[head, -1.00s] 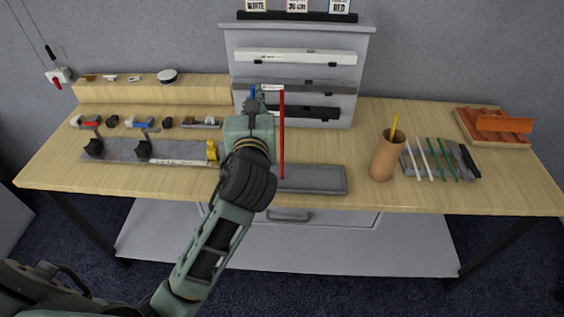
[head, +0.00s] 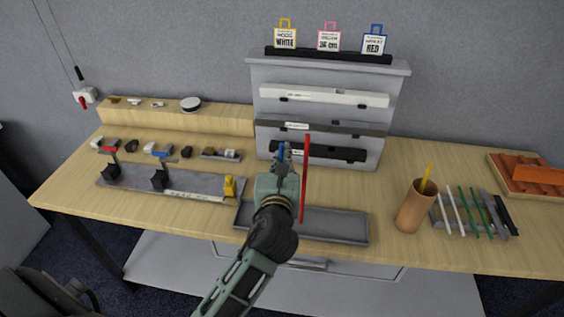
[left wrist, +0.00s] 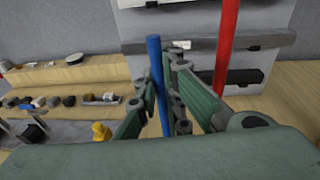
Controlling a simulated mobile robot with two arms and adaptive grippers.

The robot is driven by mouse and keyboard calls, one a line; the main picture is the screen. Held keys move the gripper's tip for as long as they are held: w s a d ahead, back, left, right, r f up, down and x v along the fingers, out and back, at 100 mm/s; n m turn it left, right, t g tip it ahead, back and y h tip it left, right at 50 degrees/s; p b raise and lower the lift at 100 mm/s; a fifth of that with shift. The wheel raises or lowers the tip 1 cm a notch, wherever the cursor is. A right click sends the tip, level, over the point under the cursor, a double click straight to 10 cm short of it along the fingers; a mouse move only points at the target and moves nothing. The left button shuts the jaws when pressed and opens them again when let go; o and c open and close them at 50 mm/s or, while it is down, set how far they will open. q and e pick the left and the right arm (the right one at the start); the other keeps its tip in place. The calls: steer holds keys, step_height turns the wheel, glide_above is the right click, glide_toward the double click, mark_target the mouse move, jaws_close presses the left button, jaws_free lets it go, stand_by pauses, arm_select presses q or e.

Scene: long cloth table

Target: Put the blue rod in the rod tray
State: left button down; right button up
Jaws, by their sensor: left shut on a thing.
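My left gripper (head: 283,160) is shut on the blue rod (left wrist: 155,60), which stands nearly upright between its fingers in the left wrist view. In the head view only a small blue piece of the rod (head: 281,150) shows, and my gripper and arm hide the rest. A long shallow grey tray (head: 335,224), which looks like the rod tray, lies at the table's front, partly behind my arm. A red rod (head: 305,185) stands upright just right of my gripper, its lower end at the tray. My right gripper is not in view.
A grey rack (head: 330,75) with long boxes stands behind. A brown cup (head: 415,208) with a yellow stick and a holder of thin rods (head: 463,218) are at right. A grey board with black clamps (head: 135,178) lies at left. Bare table lies between tray and cup.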

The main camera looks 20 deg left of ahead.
arm_select(q)
steer(key=shift+f, duration=0.35)
steer(key=c, duration=2)
jaws_free()
steer(key=shift+o, duration=0.5)
steer(key=shift+s, duration=0.1)
steer(key=b+v, duration=0.2)
steer(key=v, duration=1)
steer(key=shift+b, duration=0.3)
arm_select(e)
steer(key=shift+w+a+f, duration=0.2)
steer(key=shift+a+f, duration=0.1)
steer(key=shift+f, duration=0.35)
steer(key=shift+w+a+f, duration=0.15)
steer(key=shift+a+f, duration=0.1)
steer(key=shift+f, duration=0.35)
arm_select(q)
steer(key=shift+r, duration=0.1)
